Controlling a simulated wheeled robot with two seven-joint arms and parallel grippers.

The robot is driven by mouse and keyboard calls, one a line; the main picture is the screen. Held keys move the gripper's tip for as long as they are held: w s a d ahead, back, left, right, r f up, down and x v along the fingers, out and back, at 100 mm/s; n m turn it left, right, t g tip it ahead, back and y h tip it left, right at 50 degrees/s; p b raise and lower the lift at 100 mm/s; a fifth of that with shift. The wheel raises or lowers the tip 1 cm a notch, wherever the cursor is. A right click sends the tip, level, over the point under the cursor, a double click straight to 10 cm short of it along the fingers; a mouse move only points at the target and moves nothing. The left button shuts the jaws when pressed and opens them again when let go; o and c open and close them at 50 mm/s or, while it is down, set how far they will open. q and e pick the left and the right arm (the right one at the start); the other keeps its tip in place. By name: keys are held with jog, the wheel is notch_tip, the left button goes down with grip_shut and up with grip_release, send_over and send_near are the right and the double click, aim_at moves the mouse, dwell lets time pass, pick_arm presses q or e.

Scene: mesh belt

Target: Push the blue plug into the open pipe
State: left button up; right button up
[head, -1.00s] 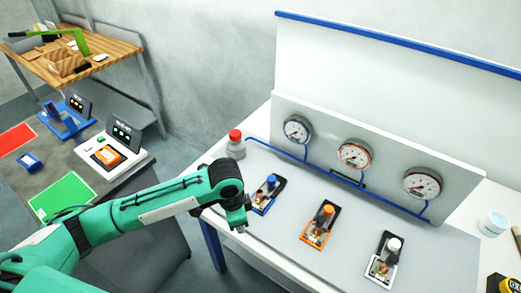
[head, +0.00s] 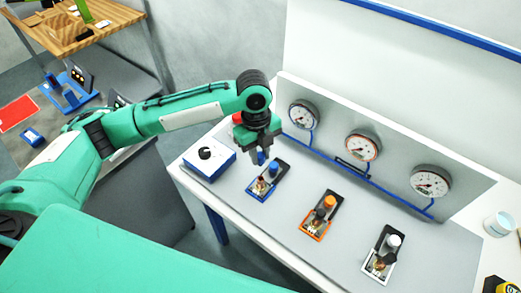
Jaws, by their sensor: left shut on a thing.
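My left gripper (head: 261,158) points down over the table and is shut on a small blue piece, which looks like the blue plug (head: 261,157). Only part of the plug shows between the fingers. Just below it is the blue-framed station (head: 256,196), with a short brass-coloured pipe (head: 261,184) on it. The plug appears above the pipe and apart from it; the exact height and alignment cannot be told. A blue cap (head: 274,167) stands at the back of the same station. My right gripper is not in view.
An orange-framed station (head: 312,234) and a white-framed station (head: 374,275) stand to the right. A panel with gauges (head: 362,147) rises behind. A white box with a black knob (head: 207,156) sits left of the gripper. A red-capped bottle is mostly hidden behind my arm.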

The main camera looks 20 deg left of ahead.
aim_at(260, 165)
pick_arm(q)
jog(key=shift+r+p, duration=0.15)
jog(key=shift+p, duration=0.55)
jog(key=shift+f+b, duration=0.5)
jog(key=shift+f, duration=0.45)
notch_tip(260, 165, down, 2)
jog(key=shift+f+b, duration=0.25)
jog(key=shift+b, duration=0.25)
jog(key=shift+f, duration=0.85)
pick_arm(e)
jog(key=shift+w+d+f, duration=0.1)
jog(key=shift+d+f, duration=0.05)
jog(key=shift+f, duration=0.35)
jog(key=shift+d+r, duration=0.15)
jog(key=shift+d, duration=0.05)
